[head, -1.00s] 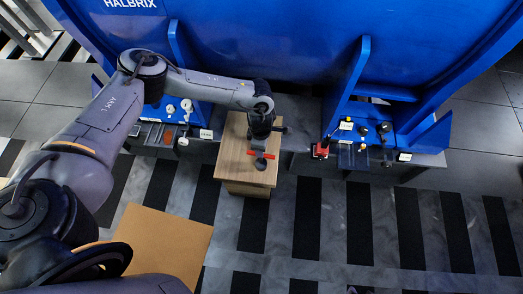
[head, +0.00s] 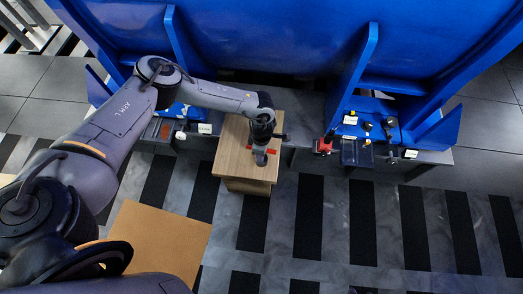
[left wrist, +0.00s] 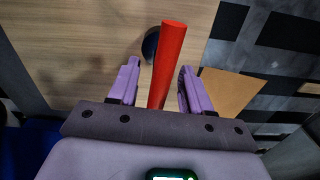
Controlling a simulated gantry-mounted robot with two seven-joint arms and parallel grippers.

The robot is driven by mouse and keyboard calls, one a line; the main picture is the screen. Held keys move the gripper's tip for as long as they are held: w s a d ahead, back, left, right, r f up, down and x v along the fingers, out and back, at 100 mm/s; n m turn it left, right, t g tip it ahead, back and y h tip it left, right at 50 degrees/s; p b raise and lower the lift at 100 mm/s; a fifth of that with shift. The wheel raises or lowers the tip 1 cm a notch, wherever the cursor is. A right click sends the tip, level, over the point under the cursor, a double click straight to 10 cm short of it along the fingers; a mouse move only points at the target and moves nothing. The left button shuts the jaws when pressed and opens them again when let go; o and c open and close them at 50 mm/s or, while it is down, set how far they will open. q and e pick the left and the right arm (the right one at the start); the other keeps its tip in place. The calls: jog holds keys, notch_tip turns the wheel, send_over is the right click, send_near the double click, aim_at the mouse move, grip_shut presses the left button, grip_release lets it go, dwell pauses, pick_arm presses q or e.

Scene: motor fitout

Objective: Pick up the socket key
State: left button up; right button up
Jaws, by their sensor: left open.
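The socket key shows a red bar handle (left wrist: 168,60) in the left wrist view, running lengthwise between my left gripper's fingers. A dark rounded part (left wrist: 150,44) shows beside and partly behind the bar; I cannot tell its full shape. In the head view the red bar (head: 272,150) is over the wooden block, partly hidden by my left gripper (head: 261,146). The left gripper is open, with one purple finger on each side of the bar (left wrist: 160,78). Contact between fingers and bar is not clear. My right gripper is not in view.
The wooden block (head: 232,160) stands on the striped floor. A blue machine frame (head: 290,40) rises behind it. Ledges with small tools (head: 180,128) and a red part (head: 323,146) lie to either side. An orange-tan panel (head: 165,238) is at lower left.

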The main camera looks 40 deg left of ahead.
pick_arm(q)
jog(key=shift+f, duration=0.45)
jog(key=shift+c, duration=0.2)
grip_shut()
jog(key=shift+w+r, duration=0.1)
jog(key=shift+r+p, duration=0.5)
jog(key=shift+r, duration=0.25)
jog(key=r+p, duration=0.1)
jog(key=d+r, duration=0.1)
jog(key=r, duration=0.1)
jog(key=shift+r+p, duration=0.15)
jog(key=shift+p, duration=0.2)
jog(key=w+d+r+p, duration=0.1)
jog(key=d+r+p, duration=0.2)
jog(key=d+r, duration=0.3)
jog(key=d, duration=0.4)
jog(key=shift+w+d, duration=0.35)
